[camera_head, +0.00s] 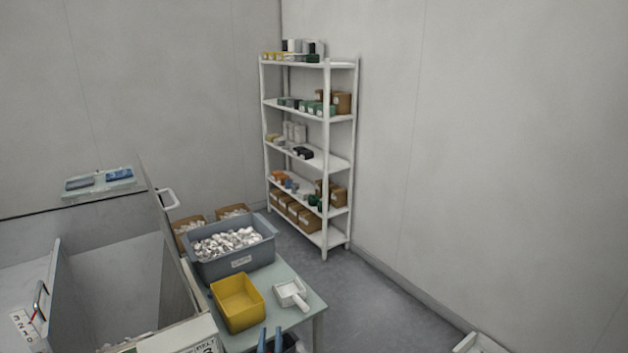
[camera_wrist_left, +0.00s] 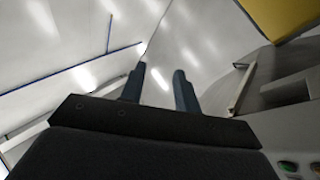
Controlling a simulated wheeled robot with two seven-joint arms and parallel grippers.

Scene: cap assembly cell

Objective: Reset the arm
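My left gripper (camera_head: 270,340) shows at the bottom edge of the head view, with two blue fingers pointing up in front of the small table. In the left wrist view its two fingers (camera_wrist_left: 160,88) stand apart with nothing between them, so it is open and empty. Most of the left arm is below the head view's frame. My right gripper is in neither view.
A table (camera_head: 312,302) holds a grey bin (camera_head: 205,268) of white caps, an empty yellow bin (camera_head: 238,302) and a white scoop (camera_head: 291,293). A large open hopper (camera_head: 125,270) stands left. A shelf rack (camera_head: 326,150) stands behind.

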